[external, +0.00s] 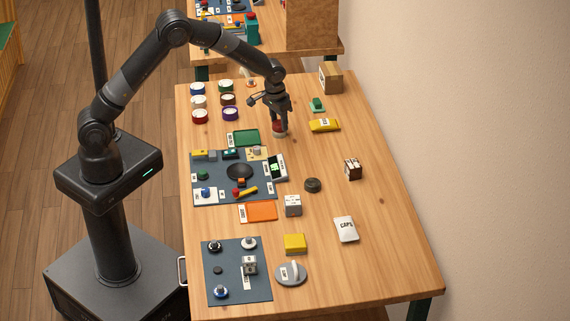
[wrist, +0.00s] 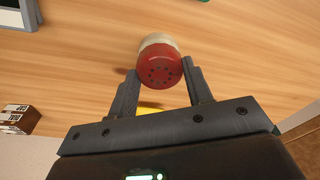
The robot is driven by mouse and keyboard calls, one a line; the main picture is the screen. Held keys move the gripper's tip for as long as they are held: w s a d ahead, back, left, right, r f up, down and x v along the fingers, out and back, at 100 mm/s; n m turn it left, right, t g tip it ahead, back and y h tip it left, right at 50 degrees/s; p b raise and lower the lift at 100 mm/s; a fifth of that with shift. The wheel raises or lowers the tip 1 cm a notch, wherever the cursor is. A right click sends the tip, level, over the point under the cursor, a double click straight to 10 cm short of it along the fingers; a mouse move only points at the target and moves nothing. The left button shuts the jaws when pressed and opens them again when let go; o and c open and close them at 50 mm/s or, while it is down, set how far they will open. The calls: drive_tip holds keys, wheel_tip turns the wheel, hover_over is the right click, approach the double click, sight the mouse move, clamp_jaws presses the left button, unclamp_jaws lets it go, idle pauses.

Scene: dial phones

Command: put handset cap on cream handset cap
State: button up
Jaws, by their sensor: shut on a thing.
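The red handset cap (wrist: 160,68) is between the two fingers of my gripper (wrist: 161,76), its face with small holes turned to the wrist camera. My gripper is shut on it. The cream handset cap (wrist: 157,41) shows just beyond the red one, in line with it. In the external view my gripper (external: 278,115) points down at the far part of the table, with the red cap (external: 278,126) directly above the cream cap (external: 279,134). The two look stacked; I cannot tell whether they are fully seated.
Several round coloured containers (external: 199,101) stand to the left. A yellow packet (external: 324,125) and a cardboard box (external: 331,77) are to the right. A green tray (external: 245,138) and a dark mat with parts (external: 212,185) lie nearer.

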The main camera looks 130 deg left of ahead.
sight(276, 125)
drive_tip(key=o, duration=1)
drive_tip(key=r, duration=0.4)
drive_tip(key=d+r, duration=0.1)
drive_tip(key=r, duration=0.7)
drive_tip(key=shift+s+d+r, duration=0.1)
drive_tip(key=shift+s+d, duration=0.1)
drive_tip(key=shift+d, duration=0.05)
